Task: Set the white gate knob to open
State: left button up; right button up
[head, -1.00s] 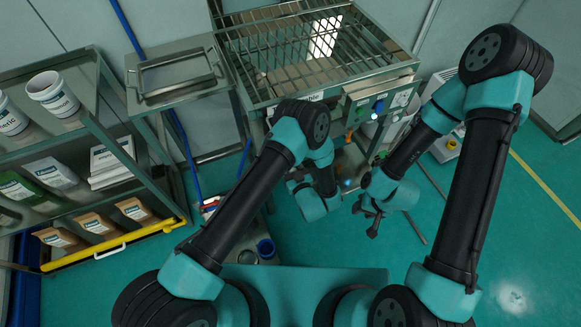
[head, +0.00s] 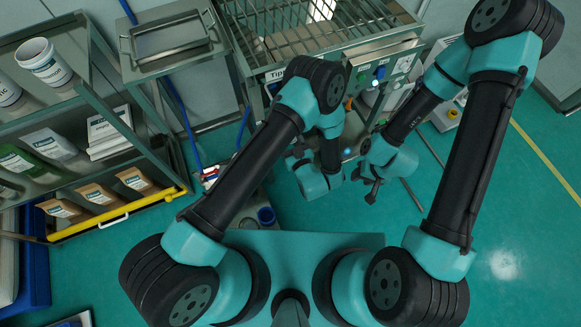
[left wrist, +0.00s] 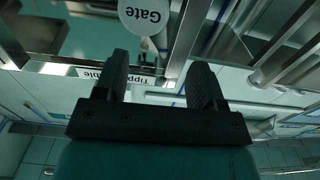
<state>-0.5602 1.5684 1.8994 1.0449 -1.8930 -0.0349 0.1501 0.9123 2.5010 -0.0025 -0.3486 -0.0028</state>
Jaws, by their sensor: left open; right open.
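A white round piece marked "Gate" (left wrist: 145,14) shows at the top of the left wrist view, cut off by the edge. Whether it is the knob itself or a label plate I cannot tell. My left gripper (left wrist: 160,78) is open and empty, its two fingers pointing toward the machine with the "Gate" piece just beyond them. In the head view the left arm hides its own fingers. My right gripper (head: 372,188) is open and empty, pointing down below the machine's front, apart from it. The gate knob is not clearly visible in the head view.
The sieve machine (head: 345,45) has a barred top and a front panel with a blue knob (head: 379,72). A "Tipping table" label is partly visible. A steel side table (head: 150,75) and a shelf with tubs and bags stand left. Floor at the right (head: 500,230) is clear.

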pick_arm(q)
jog(key=s+r, duration=0.1)
jog(key=s, duration=0.9)
jog(key=shift+s+d, duration=0.2)
jog(key=shift+s, duration=0.15)
jog(key=w+a+f+g+h, duration=0.5)
jog(key=w+a+g+h, duration=0.15)
jog(key=a+g, duration=0.3)
jog(key=s+a+r+m+g+h, duration=0.3)
jog(key=s+a+g+h, duration=0.2)
jog(key=s+a, duration=0.3)
jog(key=a+g, duration=0.1)
jog(key=a, duration=0.2)
jog(key=shift+a+r, duration=0.3)
jog(key=shift+a, duration=0.05)
